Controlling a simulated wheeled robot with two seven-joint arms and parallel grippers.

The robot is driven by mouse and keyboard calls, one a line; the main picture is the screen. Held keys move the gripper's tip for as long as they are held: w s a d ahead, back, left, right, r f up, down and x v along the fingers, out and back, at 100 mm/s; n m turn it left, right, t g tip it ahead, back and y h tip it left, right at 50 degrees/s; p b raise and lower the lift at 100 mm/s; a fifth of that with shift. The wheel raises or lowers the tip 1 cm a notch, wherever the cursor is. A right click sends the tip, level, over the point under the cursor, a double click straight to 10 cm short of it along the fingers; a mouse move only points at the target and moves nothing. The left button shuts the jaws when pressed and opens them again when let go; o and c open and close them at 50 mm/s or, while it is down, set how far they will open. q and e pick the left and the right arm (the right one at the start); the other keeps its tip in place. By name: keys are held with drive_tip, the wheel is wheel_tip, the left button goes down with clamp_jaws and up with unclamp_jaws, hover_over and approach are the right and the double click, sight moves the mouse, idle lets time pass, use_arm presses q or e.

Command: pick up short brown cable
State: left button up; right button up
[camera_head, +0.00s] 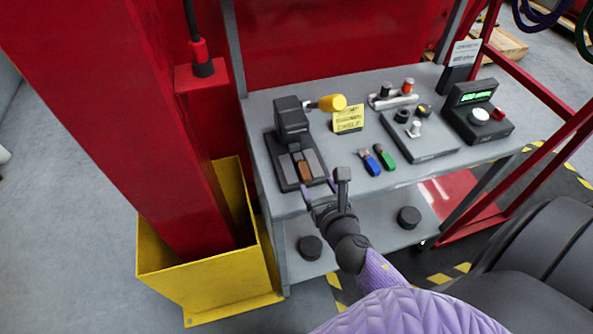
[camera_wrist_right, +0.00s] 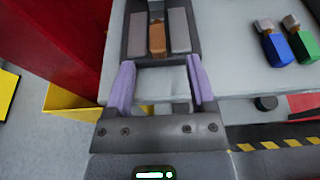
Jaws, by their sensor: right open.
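The short brown cable (camera_head: 304,171) lies in the middle slot of a black holder (camera_head: 282,175) near the left end of the grey table. In the right wrist view the brown cable (camera_wrist_right: 157,40) shows just beyond my fingertips, roughly centred between them. My right gripper (camera_head: 323,190) is at the table's front edge, close to the near side of the holder. In the right wrist view my right gripper (camera_wrist_right: 157,75) is open, with its two purple fingers apart and nothing between them. My left gripper is not in view.
Blue (camera_head: 371,163) and green (camera_head: 385,157) connectors lie right of the holder. A yellow-handled device (camera_head: 330,103), a yellow sign (camera_head: 348,119) and control boxes (camera_head: 420,135) stand behind. A red column (camera_head: 165,130) in a yellow guard (camera_head: 215,275) rises left of the table.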

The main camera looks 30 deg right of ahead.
sight(303, 166)
drive_tip(key=x, duration=0.2)
drive_tip(key=b+x, duration=0.1)
drive_tip(key=x, duration=0.2)
drive_tip(key=b+x, duration=0.1)
drive_tip(key=x, duration=0.2)
drive_tip(key=shift+a+f, duration=0.35)
drive_tip(key=shift+f, duration=0.05)
drive_tip(key=shift+w+d, duration=0.1)
drive_tip(key=shift+w, duration=0.3)
drive_tip(key=shift+c, duration=0.9)
drive_tip(key=c, duration=0.7)
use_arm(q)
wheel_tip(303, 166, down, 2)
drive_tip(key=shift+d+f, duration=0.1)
use_arm(e)
clamp_jaws()
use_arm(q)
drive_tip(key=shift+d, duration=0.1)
